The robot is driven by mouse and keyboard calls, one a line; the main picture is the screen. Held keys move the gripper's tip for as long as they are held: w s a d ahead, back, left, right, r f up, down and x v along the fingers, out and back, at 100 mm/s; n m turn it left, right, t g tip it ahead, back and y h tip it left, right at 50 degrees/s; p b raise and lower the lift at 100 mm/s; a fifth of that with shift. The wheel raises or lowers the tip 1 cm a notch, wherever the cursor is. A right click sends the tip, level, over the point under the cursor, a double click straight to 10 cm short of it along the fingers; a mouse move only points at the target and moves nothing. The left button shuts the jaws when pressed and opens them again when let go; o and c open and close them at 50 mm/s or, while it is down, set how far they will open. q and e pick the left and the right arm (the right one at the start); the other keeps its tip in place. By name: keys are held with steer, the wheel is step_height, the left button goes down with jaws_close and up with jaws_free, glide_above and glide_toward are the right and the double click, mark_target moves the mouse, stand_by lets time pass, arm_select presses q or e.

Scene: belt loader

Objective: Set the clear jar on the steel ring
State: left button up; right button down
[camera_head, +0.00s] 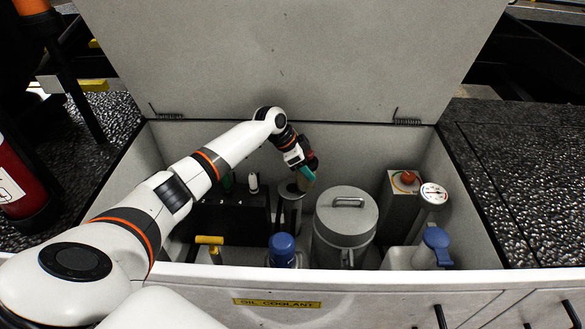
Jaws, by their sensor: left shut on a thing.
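My left arm reaches from the lower left into an open grey box. Its gripper (304,180), with teal fingers, points down near the middle of the box. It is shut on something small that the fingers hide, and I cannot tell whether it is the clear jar. I cannot make out a clear jar anywhere. Just left of the fingers stands a grey cylinder (291,216) with a round, ring-like top (290,189). I cannot be sure that this is the steel ring, or whether the fingers touch it. My right gripper is not in view.
A large lidded grey can (346,222) stands right of the gripper. A black block (232,215), blue-capped container (282,248), yellow handle (209,240), red-knobbed box (404,182), gauge (433,194) and blue-topped bottle (437,240) crowd the box. The raised lid (290,60) stands behind.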

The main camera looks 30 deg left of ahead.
arm_select(q)
steer(key=a, duration=0.1)
steer(key=s+a, duration=0.1)
steer(key=shift+s+a, duration=0.3)
steer(key=shift+a, duration=0.1)
steer(key=shift+s+a+f, duration=0.25)
steer(key=shift+a+f, duration=0.05)
steer(key=shift+f, duration=0.35)
steer(key=shift+w, duration=0.1)
steer(key=o, duration=1.3)
steer(key=shift+f, duration=0.15)
steer(key=shift+c, duration=0.2)
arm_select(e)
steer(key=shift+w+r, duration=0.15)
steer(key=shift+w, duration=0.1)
arm_select(q)
steer(key=v, duration=0.7)
steer(key=shift+r+p, duration=0.3)
steer(key=shift+p, duration=0.15)
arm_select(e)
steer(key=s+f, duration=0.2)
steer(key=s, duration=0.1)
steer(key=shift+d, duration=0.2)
